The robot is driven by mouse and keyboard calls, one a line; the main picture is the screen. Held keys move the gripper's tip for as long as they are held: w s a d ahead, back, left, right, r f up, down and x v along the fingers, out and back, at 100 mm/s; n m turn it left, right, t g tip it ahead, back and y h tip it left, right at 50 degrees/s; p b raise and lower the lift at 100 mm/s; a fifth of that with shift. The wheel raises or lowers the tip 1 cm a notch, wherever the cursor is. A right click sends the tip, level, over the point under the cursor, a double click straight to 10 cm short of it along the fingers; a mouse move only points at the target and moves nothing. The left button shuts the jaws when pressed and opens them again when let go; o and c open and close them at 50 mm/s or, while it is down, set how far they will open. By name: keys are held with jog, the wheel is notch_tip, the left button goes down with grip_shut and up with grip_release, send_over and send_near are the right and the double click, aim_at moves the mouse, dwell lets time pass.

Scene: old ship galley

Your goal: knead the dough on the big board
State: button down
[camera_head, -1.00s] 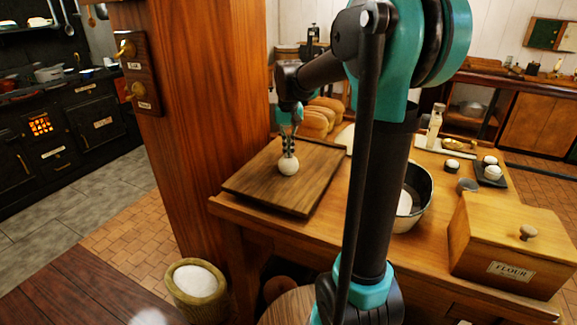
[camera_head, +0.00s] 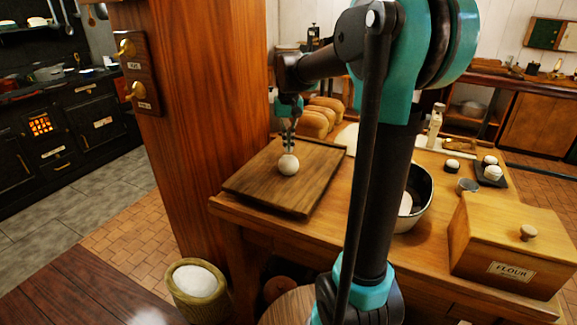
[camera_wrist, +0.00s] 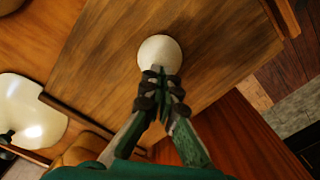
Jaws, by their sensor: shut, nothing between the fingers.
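The dough (camera_head: 288,164) is a small pale ball on the big board (camera_head: 262,187), a dark wooden board on the table. In the wrist view the dough (camera_wrist: 160,54) lies just beyond my fingertips, on the bare board (camera_wrist: 90,70). My gripper (camera_head: 289,148) is shut and empty, pointing down at the dough from just above its back side. In the wrist view my gripper (camera_wrist: 160,76) overlaps the dough's near edge. I cannot tell whether the fingertips touch it.
A metal bowl (camera_head: 424,190) stands right of the board, partly behind my arm. A flour box (camera_head: 510,245) is at the table's right front. A wooden post (camera_head: 200,110) rises close left of the board. Loaves (camera_head: 314,122) lie behind it.

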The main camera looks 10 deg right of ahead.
aim_at(289, 157)
jog(key=shift+r, duration=2.55)
jog(key=shift+s, duration=0.1)
